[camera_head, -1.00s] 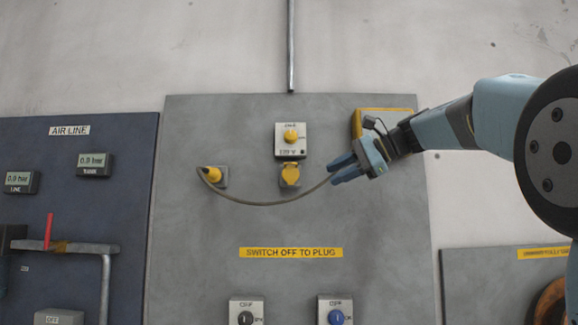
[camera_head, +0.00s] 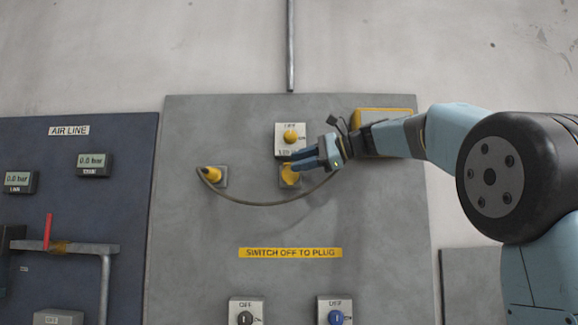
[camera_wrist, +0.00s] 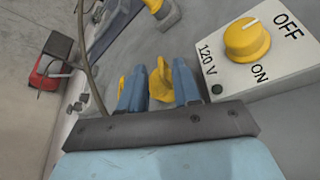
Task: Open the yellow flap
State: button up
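The yellow flap (camera_head: 289,177) covers a socket on the grey panel, below a 120 V switch box (camera_head: 283,140); it looks closed. My gripper (camera_head: 299,160) has come in from the right, its blue fingers at the upper part of the flap and partly hiding it. In the wrist view, my gripper (camera_wrist: 159,78) has its two blue fingers apart, with part of the yellow flap (camera_wrist: 161,84) between them. More yellow shows beyond the left finger. I cannot tell whether the fingers touch the flap.
A yellow plug (camera_head: 211,174) sits left of the flap, with a cable (camera_head: 260,204) sagging below toward my gripper. The switch's yellow knob (camera_wrist: 246,40) is close to the right finger in the wrist view. A yellow-edged box (camera_head: 385,112) is behind my wrist. Two knobs sit lower down.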

aim_at(290, 173)
jog(key=shift+x, duration=2.05)
grip_shut()
